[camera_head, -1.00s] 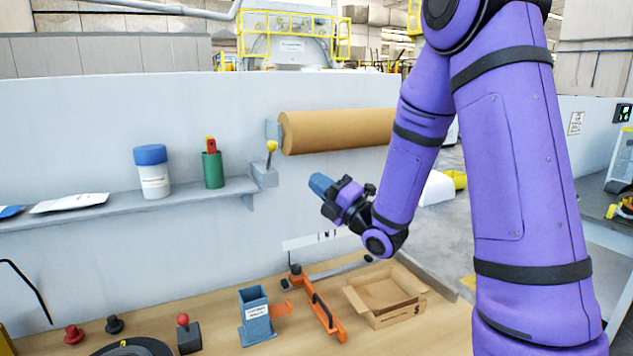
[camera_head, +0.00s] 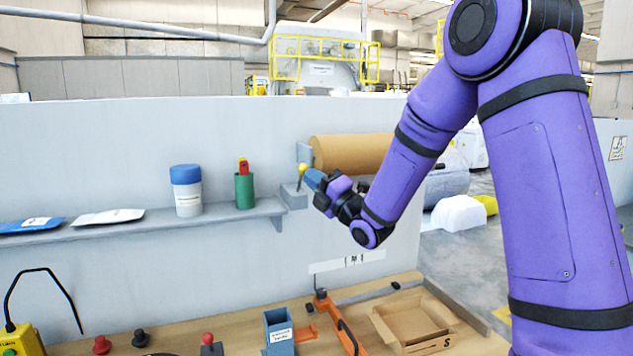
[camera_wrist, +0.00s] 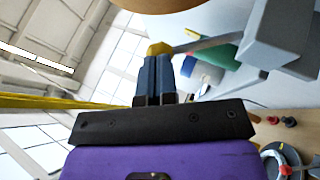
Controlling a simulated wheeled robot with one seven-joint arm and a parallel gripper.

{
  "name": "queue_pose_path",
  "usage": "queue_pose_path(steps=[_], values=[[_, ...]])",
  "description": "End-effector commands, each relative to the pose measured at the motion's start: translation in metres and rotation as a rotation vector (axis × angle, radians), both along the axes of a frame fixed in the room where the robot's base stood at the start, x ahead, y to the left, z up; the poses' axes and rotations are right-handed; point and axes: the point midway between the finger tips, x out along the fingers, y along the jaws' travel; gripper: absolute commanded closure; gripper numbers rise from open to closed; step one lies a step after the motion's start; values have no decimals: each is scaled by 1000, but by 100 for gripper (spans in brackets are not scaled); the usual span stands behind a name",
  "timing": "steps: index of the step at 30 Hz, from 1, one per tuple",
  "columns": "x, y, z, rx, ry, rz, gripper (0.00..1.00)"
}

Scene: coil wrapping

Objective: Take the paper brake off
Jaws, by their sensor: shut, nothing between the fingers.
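The paper brake is a grey block (camera_head: 293,196) with a lever that ends in a yellow knob (camera_head: 302,169), at the right end of the wall shelf. The brown paper roll (camera_head: 355,152) is mounted on the wall just right of it. My gripper (camera_head: 313,181) has blue fingers and is shut and empty, its tips close beside the knob. In the wrist view, the yellow knob (camera_wrist: 158,48) shows right at the shut fingertips (camera_wrist: 155,62). Its grey lever (camera_wrist: 208,42) runs right to the block (camera_wrist: 283,38). I cannot tell whether the tips touch the knob.
The shelf (camera_head: 140,232) carries a blue-lidded jar (camera_head: 187,195), a green cup (camera_head: 244,190) with a red-handled tool, and flat packets (camera_head: 108,217). Below, the bench holds an open cardboard box (camera_head: 412,325), an orange tool (camera_head: 338,325) and a blue holder (camera_head: 279,330).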

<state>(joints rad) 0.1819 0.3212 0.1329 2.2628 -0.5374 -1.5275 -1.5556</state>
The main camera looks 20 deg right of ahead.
Motion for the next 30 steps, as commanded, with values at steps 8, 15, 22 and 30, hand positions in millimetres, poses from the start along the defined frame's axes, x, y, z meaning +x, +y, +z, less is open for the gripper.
queue_pose_path(steps=[8, 15, 22, 30], values=[[0, 0, 2, 0, 13, 0, 100], [6, 0, 11, -1, 115, 0, 100], [17, 0, 21, -1, 274, -1, 100], [30, 0, 28, 0, 388, 0, 100]])
